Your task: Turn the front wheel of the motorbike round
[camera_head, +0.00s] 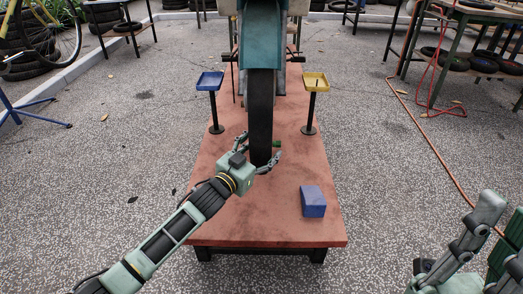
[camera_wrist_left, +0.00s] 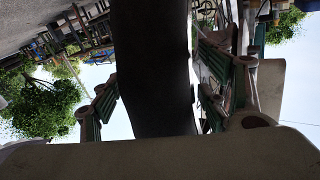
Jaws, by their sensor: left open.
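The motorbike (camera_head: 262,40) faces me on a reddish platform, with a teal front mudguard. Its front wheel (camera_head: 260,105) is a dark upright tyre. My left gripper (camera_head: 259,150) is at the lower part of the wheel, one finger on each side of it. In the left wrist view the tyre (camera_wrist_left: 152,70) runs between the two open fingers (camera_wrist_left: 158,100). The right finger looks close to the tyre; I cannot tell whether either touches. My right gripper (camera_head: 491,228) is at the lower right, fingers spread, empty and partly cut off by the frame.
The platform (camera_head: 230,225) holds a blue tray on a stand (camera_head: 210,82) left of the wheel, a yellow tray on a stand (camera_head: 315,83) right of it, and a blue block (camera_head: 313,202) at front right. An orange hose (camera_head: 430,140) lies on the right floor. Open paving surrounds the platform.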

